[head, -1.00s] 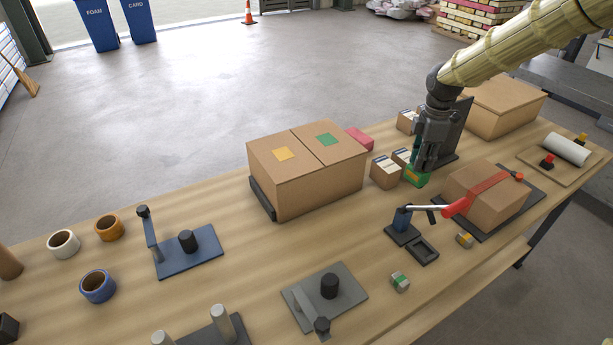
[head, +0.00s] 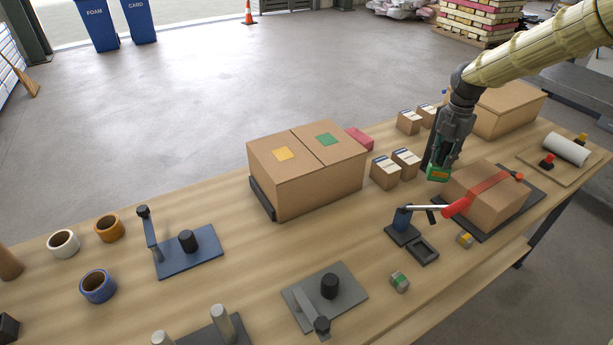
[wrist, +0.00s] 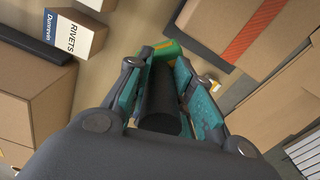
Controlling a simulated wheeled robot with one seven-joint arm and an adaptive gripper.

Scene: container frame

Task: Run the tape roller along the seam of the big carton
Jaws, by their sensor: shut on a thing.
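My gripper (head: 444,158) is shut on a tool with a dark round handle (wrist: 160,100) and a green and orange head (head: 438,173), which looks like the tape roller. The head also shows beyond my fingers in the wrist view (wrist: 163,52). My gripper holds it between the small labelled boxes and the red-strapped carton, and I cannot tell whether it clears the table. The big carton (head: 308,185) stands left of my gripper, with a dark seam (head: 307,147) across its top between a yellow and a green patch.
Small labelled boxes (head: 385,173) stand between the big carton and my gripper. The red-strapped carton (head: 487,205) and a red-handled lever (head: 455,207) are close on the right and in front. Another carton (head: 513,115) is behind.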

